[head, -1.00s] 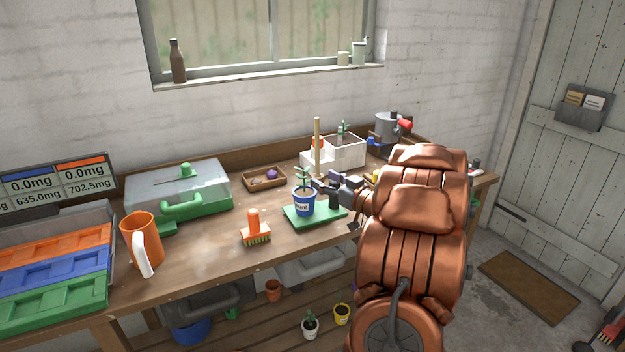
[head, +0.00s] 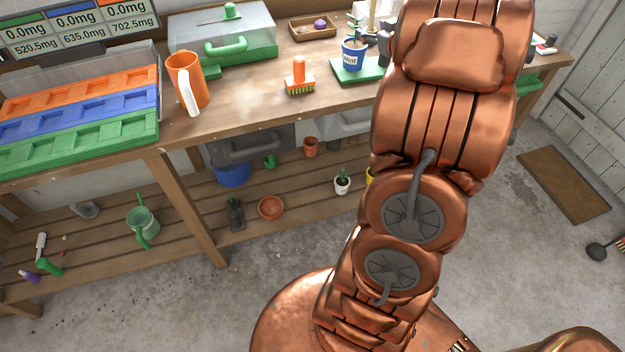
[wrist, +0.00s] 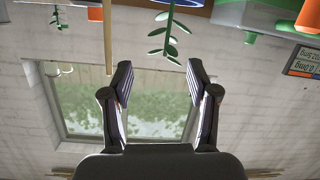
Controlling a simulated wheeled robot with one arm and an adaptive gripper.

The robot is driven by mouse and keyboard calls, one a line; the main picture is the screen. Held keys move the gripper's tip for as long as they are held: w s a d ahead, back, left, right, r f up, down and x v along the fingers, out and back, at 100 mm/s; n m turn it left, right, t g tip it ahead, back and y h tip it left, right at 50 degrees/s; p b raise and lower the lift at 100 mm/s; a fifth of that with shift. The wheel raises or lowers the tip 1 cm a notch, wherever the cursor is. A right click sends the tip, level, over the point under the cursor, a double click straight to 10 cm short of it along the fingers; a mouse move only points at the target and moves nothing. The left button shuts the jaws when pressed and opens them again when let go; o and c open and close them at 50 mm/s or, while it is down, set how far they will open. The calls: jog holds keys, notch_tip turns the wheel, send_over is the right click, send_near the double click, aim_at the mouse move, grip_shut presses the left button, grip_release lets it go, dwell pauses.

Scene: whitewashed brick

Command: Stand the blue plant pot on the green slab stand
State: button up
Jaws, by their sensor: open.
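The blue plant pot (head: 353,56), with a white label and a small green seedling, stands upright on the green slab stand (head: 345,76) on the workbench. My gripper (wrist: 158,78) is open and empty in the wrist view, which looks upside down. The pot's green seedling (wrist: 168,36) hangs in that picture just beyond the fingertips, and the pot itself is mostly cut off at the top edge. In the head view my gripper (head: 384,44) is just right of the pot, largely hidden by my arm. Fingers and pot look apart.
An orange brush (head: 299,78) lies left of the stand. An orange mug (head: 187,82), a green-based clear case (head: 222,38) and a wooden tray (head: 313,28) are further left and back. A wooden stick (wrist: 107,40) stands near the seedling. Bare bench lies between mug and brush.

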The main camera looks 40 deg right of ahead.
jog(key=s+a+f+m+g, duration=0.1)
jog(key=s+a+f+g, duration=0.2)
jog(key=a, duration=0.5)
jog(key=s+a+g, duration=0.4)
jog(key=s+a, duration=0.1)
jog(key=a, duration=0.3)
jog(key=s+a+f+m+g, duration=0.1)
jog(key=s+a+f+g, duration=0.15)
jog(key=a, duration=0.55)
jog(key=s+a+f+n+g+y, duration=0.1)
jog(key=s+a+n+g+y, duration=0.2)
jog(key=s+a, duration=1.6)
jog(key=s+g+y, duration=0.1)
jog(key=g, duration=0.3)
jog(key=shift+s+a, duration=0.25)
jog(key=shift+s, duration=0.1)
jog(key=shift+s+f, duration=0.1)
jog(key=shift+s, duration=0.05)
jog(key=shift+d, duration=0.1)
